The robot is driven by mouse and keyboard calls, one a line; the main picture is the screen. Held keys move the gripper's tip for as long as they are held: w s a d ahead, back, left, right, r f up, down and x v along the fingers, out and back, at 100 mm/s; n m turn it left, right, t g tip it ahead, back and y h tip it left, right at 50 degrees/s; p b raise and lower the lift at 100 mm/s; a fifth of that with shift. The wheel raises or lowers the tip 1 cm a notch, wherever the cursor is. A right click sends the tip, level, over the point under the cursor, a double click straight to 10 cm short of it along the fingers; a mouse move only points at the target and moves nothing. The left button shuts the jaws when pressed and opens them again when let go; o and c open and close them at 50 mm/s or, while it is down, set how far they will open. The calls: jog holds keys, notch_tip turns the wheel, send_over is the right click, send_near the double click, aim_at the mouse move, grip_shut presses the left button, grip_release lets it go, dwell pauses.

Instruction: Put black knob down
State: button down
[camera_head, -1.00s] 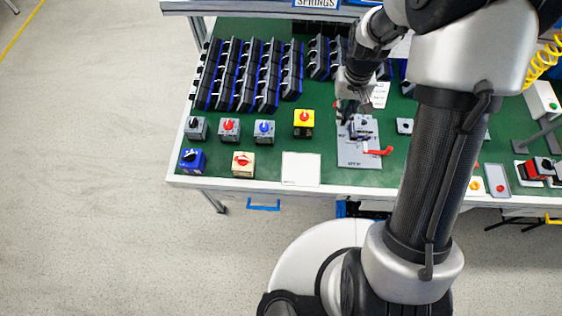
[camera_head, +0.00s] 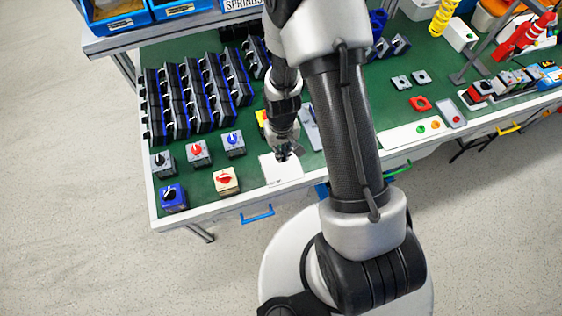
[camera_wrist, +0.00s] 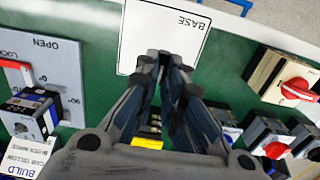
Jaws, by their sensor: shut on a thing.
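My gripper (camera_head: 285,154) is low over the white card (camera_head: 276,174) near the front edge of the green bench. In the wrist view my gripper (camera_wrist: 166,62) points at the card marked BASE (camera_wrist: 160,35). Its fingers are close together and shut on the black knob, a small dark piece mostly hidden between the tips. I cannot tell whether the knob touches the card. The card's visible part is bare.
Left of the card stand a cream box with a red knob (camera_head: 227,181) and a blue box with a black knob (camera_head: 173,197). Behind are grey switch boxes (camera_head: 198,152) and rows of black-and-blue modules (camera_head: 185,95). A yellow box (camera_head: 262,120) is partly hidden by my arm.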

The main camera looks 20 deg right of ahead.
jog(key=shift+f+b, duration=0.65)
jog(key=shift+f, duration=2.55)
jog(key=shift+f, duration=0.2)
jog(key=c, duration=1.7)
grip_release()
jog(key=shift+r, duration=0.15)
